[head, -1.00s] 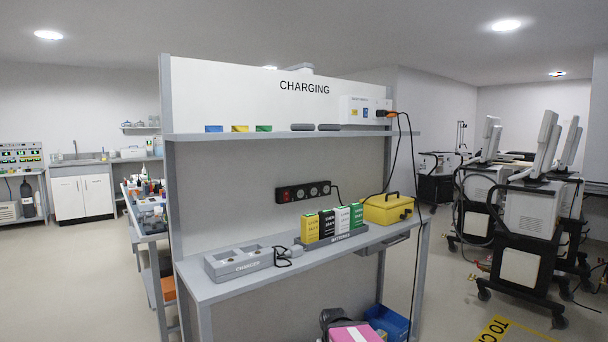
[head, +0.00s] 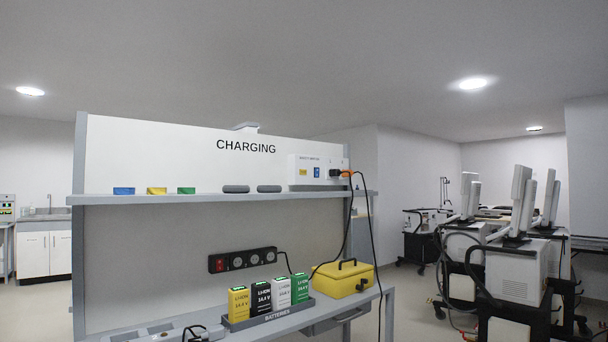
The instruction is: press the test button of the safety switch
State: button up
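The safety switch (head: 308,172) is a white box on the right end of the shelf under the word CHARGING. Its front carries a small yellow button or label (head: 303,173) and a blue one (head: 317,173); the print is too small to read surely. A plug (head: 335,173) with an orange part sits at its right side, and a black cable hangs from it. My gripper does not show in the head view.
The shelf (head: 200,199) also bears blue, yellow and green blocks and two grey pieces. Below are a power strip (head: 242,260), several batteries (head: 263,298) and a yellow case (head: 341,280). White machines (head: 512,272) stand at right. Floor shows between bench and machines.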

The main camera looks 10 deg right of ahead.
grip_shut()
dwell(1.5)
